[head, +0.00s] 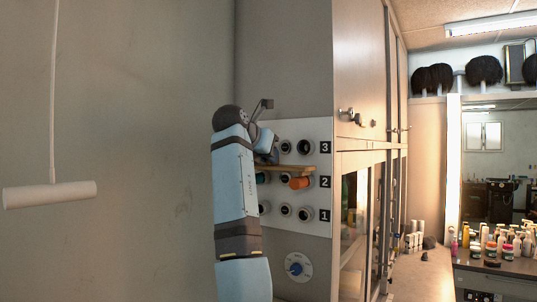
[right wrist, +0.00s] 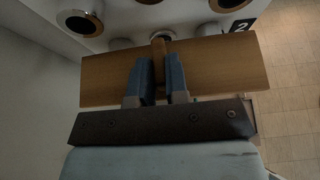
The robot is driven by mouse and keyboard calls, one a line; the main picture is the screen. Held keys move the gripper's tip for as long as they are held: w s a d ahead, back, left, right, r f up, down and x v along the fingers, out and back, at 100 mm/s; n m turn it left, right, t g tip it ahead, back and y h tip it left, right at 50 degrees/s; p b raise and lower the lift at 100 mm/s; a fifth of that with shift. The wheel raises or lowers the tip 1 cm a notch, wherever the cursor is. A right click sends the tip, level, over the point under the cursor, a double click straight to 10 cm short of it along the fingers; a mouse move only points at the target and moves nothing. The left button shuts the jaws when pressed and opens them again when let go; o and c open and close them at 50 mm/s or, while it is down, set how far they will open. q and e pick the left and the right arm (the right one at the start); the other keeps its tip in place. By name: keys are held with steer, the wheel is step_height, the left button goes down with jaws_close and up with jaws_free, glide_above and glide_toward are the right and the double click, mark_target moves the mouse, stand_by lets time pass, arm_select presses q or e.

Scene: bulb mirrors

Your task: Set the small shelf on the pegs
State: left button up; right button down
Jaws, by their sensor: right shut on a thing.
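The small shelf (head: 295,169) is a thin wooden board in front of the white panel (head: 322,203), level with the top of row 2. My right gripper (right wrist: 158,62) is shut on a narrow wooden piece at the middle of the shelf (right wrist: 220,65); it also shows in the head view (head: 271,156), partly hidden by my arm. An orange peg (head: 300,183) and a partly hidden green peg (head: 262,178) stick out of row 2, just below the board. Whether the board touches them I cannot tell. My left gripper is out of view.
The panel has round sockets (head: 305,147) in rows marked 3, 2, 1. A blue dial (head: 297,267) sits below it. A cabinet (head: 362,90) stands to the right. A white bar (head: 50,194) hangs at the left. Bottles (head: 500,240) crowd a far counter.

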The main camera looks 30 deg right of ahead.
steer(key=shift+f, duration=0.8)
steer(key=c, duration=0.6)
jaws_free()
steer(key=shift+o, duration=0.2)
steer(key=p+v, duration=0.1)
steer(key=v, duration=0.5)
steer(key=shift+p, duration=0.35)
stand_by(0.5)
